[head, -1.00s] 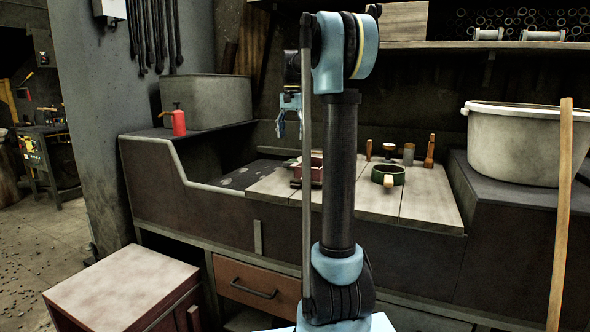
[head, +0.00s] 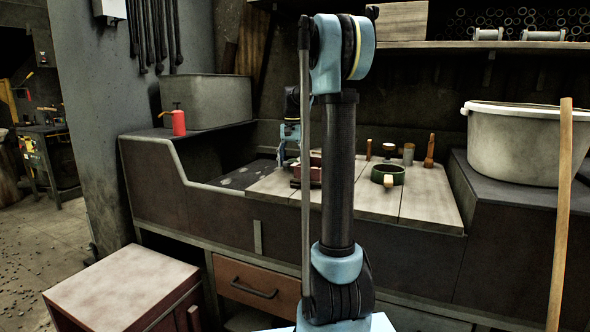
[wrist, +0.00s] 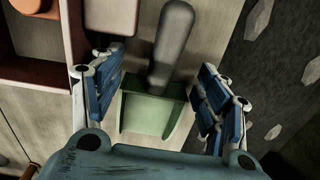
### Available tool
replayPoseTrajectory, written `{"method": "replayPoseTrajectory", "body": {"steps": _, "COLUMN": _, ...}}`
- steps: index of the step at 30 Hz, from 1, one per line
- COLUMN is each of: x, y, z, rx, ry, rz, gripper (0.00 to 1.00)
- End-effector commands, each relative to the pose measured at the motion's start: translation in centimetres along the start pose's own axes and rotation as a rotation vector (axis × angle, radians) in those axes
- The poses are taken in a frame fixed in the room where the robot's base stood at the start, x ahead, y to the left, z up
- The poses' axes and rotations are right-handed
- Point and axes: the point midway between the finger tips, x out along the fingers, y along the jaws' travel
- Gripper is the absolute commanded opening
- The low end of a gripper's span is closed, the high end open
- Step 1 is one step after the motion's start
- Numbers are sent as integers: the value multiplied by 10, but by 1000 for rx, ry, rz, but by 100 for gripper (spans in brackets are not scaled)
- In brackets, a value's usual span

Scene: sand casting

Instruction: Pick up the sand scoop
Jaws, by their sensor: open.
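The sand scoop (wrist: 150,112) has a green pan and a dark grey handle (wrist: 172,45). In the wrist view it lies on the pale wooden board, with its handle pointing away from my palm. My gripper (wrist: 158,95) is open, with one blue-padded finger on each side of the scoop and visible gaps between the fingers and it. In the head view my gripper (head: 287,152) hangs low over the left end of the board. I cannot make out the scoop clearly there, near my gripper and arm.
Dark sand with grey stones (wrist: 275,75) lies to the right. In the head view a dark green ring-shaped pot (head: 388,175) and small upright tools stand further right.

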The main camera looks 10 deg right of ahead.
Motion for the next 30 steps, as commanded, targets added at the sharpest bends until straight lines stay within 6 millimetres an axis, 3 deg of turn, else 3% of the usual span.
{"method": "replayPoseTrajectory", "body": {"steps": 9, "x": 6, "y": 0, "z": 0, "rx": 0, "ry": 0, "rz": 0, "gripper": 68}}
{"method": "replayPoseTrajectory", "body": {"steps": 10, "x": 6, "y": 0, "z": 0, "rx": 1, "ry": 0, "rz": 0, "gripper": 66}}
{"method": "replayPoseTrajectory", "body": {"steps": 14, "x": 6, "y": 1, "z": 0, "rx": 2, "ry": 0, "rz": 0, "gripper": 37}}
{"method": "replayPoseTrajectory", "body": {"steps": 23, "x": 5, "y": 1, "z": -1, "rx": 2, "ry": 0, "rz": 0, "gripper": 36}}
{"method": "replayPoseTrajectory", "body": {"steps": 30, "x": -21, "y": 1, "z": 0, "rx": 2, "ry": 0, "rz": 0, "gripper": 36}}
